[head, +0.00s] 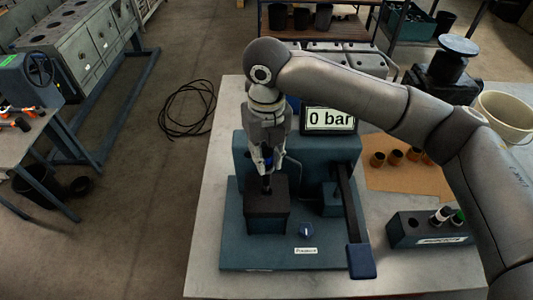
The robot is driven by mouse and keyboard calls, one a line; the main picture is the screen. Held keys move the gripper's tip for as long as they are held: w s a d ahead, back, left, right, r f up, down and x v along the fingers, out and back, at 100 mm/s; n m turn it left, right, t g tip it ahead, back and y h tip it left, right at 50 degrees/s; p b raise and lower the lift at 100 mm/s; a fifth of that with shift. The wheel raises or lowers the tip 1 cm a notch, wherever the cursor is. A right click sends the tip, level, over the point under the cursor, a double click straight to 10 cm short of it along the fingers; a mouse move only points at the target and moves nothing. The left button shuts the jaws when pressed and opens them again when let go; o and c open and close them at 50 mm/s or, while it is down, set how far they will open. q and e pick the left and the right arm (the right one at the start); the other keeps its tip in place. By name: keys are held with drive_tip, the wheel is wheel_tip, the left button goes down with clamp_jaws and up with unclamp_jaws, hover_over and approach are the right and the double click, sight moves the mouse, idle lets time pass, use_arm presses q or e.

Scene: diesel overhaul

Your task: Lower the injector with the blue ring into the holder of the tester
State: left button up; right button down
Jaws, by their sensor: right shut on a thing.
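My right gripper (265,153) is shut on the injector with the blue ring (267,172), which hangs upright below the fingers. The blue ring shows just at the fingertips; the upper body is hidden by the gripper. The injector's dark lower end overlaps the top of the black holder block (266,221) of the tester. I cannot tell how far it is inside the holder. The teal tester (240,254) stands on the light table, and its display (330,119) reads 0 bar. My left gripper is not in view.
The tester's lever (351,210) with a blue pad is right of the holder. A rack (408,233) with two more injectors stands further right. A white bucket (505,112) is at the back right.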

sight(267, 167)
drive_tip(key=shift+f, duration=0.1)
drive_tip(key=shift+f+b, duration=0.3)
drive_tip(key=shift+f, duration=1.3)
drive_tip(key=shift+p, duration=0.45)
drive_tip(key=shift+f, duration=0.2)
drive_tip(key=shift+f+b, duration=0.5)
drive_tip(key=shift+f, duration=1.05)
